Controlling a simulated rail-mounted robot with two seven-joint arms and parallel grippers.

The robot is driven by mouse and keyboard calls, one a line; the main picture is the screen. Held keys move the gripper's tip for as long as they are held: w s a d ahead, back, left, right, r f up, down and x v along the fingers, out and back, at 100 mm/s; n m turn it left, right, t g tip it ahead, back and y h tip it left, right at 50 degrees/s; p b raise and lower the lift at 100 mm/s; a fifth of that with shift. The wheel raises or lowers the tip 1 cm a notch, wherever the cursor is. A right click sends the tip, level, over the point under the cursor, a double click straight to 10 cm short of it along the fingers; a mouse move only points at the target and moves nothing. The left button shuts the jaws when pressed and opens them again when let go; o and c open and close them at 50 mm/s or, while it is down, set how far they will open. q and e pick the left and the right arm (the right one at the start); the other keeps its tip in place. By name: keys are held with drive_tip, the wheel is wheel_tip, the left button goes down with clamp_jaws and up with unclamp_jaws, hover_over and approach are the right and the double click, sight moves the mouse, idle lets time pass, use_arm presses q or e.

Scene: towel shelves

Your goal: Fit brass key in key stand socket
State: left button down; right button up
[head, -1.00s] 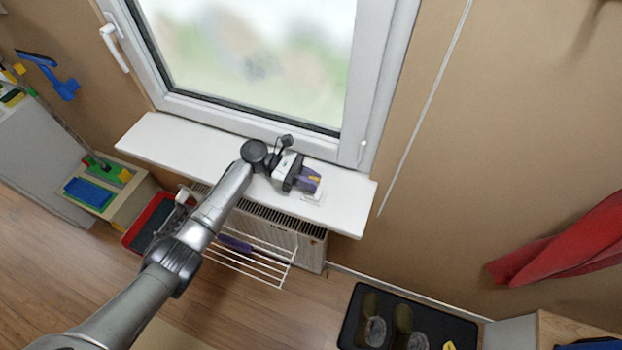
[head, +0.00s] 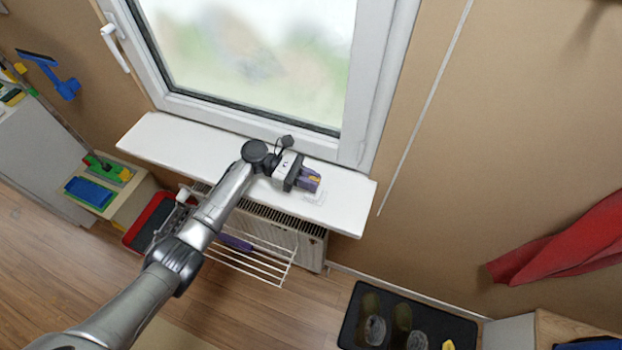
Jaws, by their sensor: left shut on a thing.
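My left gripper (head: 308,181) is over the right part of the white window sill, pointing right. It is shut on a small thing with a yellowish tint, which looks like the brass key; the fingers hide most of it. A pale, low shape (head: 315,198), perhaps the key stand, shows on the sill just beside the fingertips. Its socket cannot be made out, nor whether the key touches it. My right gripper is not in view.
The white sill (head: 185,143) is bare to the left of my arm. The window (head: 250,60) stands behind it. Below are a radiator (head: 312,248) and a white wire rack (head: 265,268). A black shoe tray (head: 352,322) lies on the floor at right.

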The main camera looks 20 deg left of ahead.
use_arm(q)
drive_tip(key=shift+f+b, duration=0.65)
drive_tip(key=shift+f, duration=0.65)
drive_tip(key=c, duration=1)
unclamp_jaws()
drive_tip(key=shift+a, duration=0.15)
drive_tip(key=a, duration=0.4)
drive_tip(key=a+r+b, duration=0.1)
drive_tip(key=a, duration=0.3)
drive_tip(key=a+b, duration=0.1)
drive_tip(key=a, duration=0.3)
drive_tip(key=shift+s+r, duration=0.1)
drive_tip(key=shift+r, duration=0.2)
drive_tip(key=shift+a+r+b, duration=0.2)
drive_tip(key=shift+a+b, duration=0.15)
drive_tip(key=shift+a, duration=0.3)
